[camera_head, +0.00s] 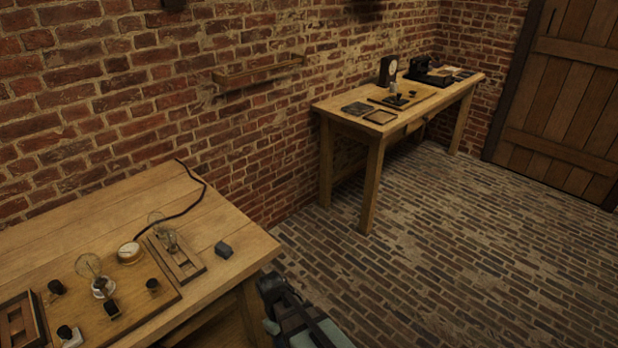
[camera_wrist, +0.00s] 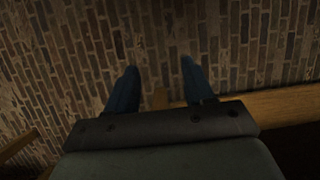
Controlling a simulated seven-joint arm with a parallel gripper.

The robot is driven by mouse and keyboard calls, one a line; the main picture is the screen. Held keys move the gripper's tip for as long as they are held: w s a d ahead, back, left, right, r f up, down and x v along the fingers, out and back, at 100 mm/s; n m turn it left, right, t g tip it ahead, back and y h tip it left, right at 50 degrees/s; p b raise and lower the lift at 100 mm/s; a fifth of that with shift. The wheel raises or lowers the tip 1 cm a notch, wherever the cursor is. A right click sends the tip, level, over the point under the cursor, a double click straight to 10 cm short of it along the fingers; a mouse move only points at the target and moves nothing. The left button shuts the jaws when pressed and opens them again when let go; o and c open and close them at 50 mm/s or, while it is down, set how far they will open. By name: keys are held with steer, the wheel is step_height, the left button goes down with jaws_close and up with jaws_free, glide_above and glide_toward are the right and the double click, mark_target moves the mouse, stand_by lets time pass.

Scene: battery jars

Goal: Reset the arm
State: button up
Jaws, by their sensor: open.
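My gripper (camera_wrist: 157,76) shows in the wrist view with its two dark blue fingers spread apart. A wooden edge or beam (camera_wrist: 285,106) runs behind the gripper on the right. In the head view, part of my arm shows at the bottom centre, beside the right end of the near wooden table (camera_head: 225,234). The fingers cannot be made out there.
A second table (camera_head: 330,110) stands along the brick wall. The floor (camera_head: 440,250) is clear to the right, towards a wooden door (camera_head: 575,90).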

steer(key=s+d+f+m+g, duration=0.1)
steer(key=s+d+f+m, duration=0.1)
steer(key=s+d+f, duration=0.35)
steer(key=s+d+f+m+g, duration=0.1)
steer(key=s+d+f+m, duration=0.2)
steer(key=d+f, duration=0.55)
steer(key=s+d+f+m+g+y, duration=0.1)
steer(key=s+d+f+m, duration=0.3)
steer(key=s+d, duration=0.5)
steer(key=s+f+y, duration=0.1)
steer(key=s, duration=0.3)
steer(key=shift+g, duration=0.3)
steer(key=shift+o, duration=0.4)
